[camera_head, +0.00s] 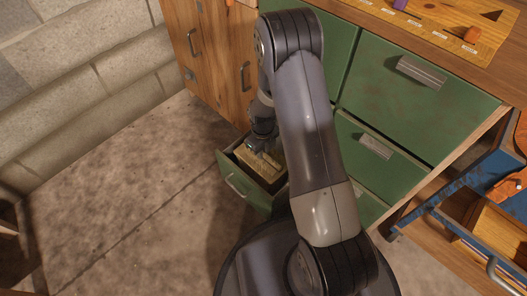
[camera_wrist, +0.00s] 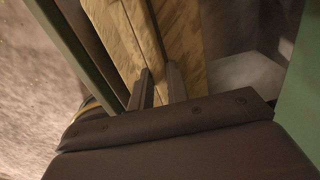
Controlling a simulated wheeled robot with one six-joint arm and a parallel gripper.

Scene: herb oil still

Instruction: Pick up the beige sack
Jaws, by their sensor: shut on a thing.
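The beige sack (camera_head: 266,166) lies in the open low green drawer (camera_head: 233,172) in the head view. My gripper (camera_head: 262,148) reaches down into that drawer from above. In the wrist view the sack (camera_wrist: 183,35) shows as a tan, patterned surface with a raised seam or fold. My two dark fingers (camera_wrist: 160,86) are shut on this fold. The sack's underside is hidden, and I cannot tell whether it touches the drawer floor.
The drawer's green walls (camera_wrist: 62,40) rise close on both sides of my gripper. A wooden cabinet (camera_head: 212,50) stands at left of the green drawers (camera_head: 415,85). An open blue drawer (camera_head: 470,205) juts out at right. The floor (camera_head: 130,200) at left is clear.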

